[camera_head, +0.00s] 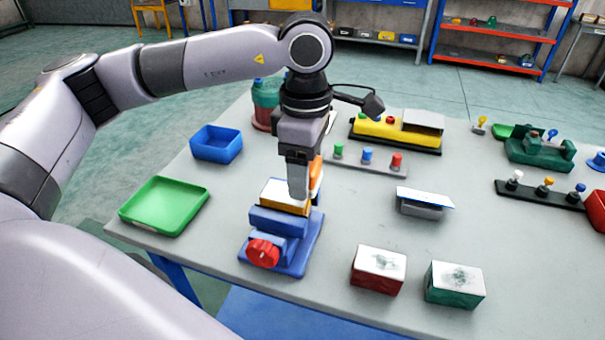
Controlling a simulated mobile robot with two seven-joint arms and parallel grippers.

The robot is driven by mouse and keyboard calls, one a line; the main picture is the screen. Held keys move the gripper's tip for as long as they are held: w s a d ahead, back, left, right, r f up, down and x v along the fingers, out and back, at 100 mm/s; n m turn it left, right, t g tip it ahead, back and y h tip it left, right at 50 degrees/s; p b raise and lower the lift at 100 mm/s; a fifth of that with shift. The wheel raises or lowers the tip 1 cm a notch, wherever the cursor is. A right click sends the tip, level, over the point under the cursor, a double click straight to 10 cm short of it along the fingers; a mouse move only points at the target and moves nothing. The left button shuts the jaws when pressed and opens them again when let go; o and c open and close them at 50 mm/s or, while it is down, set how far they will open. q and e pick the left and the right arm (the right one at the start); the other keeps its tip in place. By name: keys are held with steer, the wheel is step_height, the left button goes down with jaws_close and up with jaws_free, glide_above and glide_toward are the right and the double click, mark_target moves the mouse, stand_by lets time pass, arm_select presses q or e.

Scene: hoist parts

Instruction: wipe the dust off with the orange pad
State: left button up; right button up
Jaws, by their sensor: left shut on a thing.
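My left gripper (299,188) points down and is shut on the orange pad (316,172), which is mostly hidden behind the fingers. The pad is at the back right of a white-topped block with orange-yellow sides (283,198). I cannot tell whether the pad touches it. That block sits in a blue vise (285,250) with a red knob (263,253). Grey dust smudges show on the white tops of a red block (379,268) and a green block (454,284) at the front. My right gripper is not in view.
A green tray (165,207) and a blue bin (216,145) stand at the table's left. A small blue-edged white plate on a grey base (424,202) is right of centre. A yellow fixture (395,133) and button strips lie farther back. Bare table surrounds the front blocks.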

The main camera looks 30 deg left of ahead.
arm_select(q)
steer(key=shift+r+p, duration=1.45)
steer(key=shift+r, duration=1.25)
